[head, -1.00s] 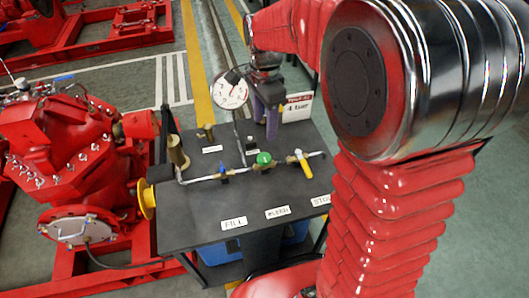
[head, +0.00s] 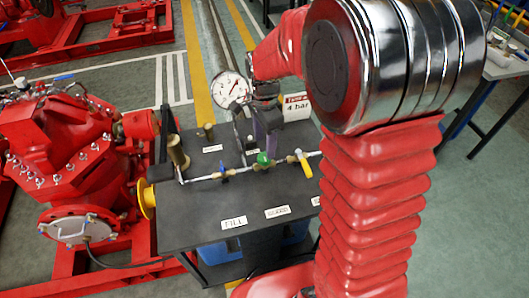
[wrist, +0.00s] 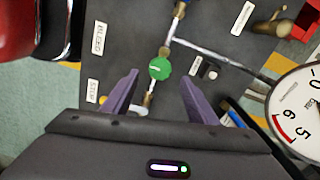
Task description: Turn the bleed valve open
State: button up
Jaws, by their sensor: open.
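The bleed valve has a green handle (head: 264,159) in the middle of the pipe on the dark bench, behind a label reading BLEED (head: 277,212). In the wrist view the green handle (wrist: 159,68) shows between and just beyond the fingertips. My gripper (wrist: 160,78) is open and empty, its two purple fingers spread either side of the handle's line. In the head view my gripper (head: 268,135) is behind and above the pipe. Contact with the handle does not show.
A blue-handled valve (head: 224,172) and a yellow-handled valve (head: 304,164) flank the green one on the same pipe. A pressure gauge (head: 229,89) stands at the back, close to my gripper. A white sign (head: 297,107) stands at the back right. A yellow wheel (head: 146,198) is at the bench's left.

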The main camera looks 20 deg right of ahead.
aim_at(264, 156)
jog(key=shift+f, duration=2.8)
jog(key=c, duration=1.1)
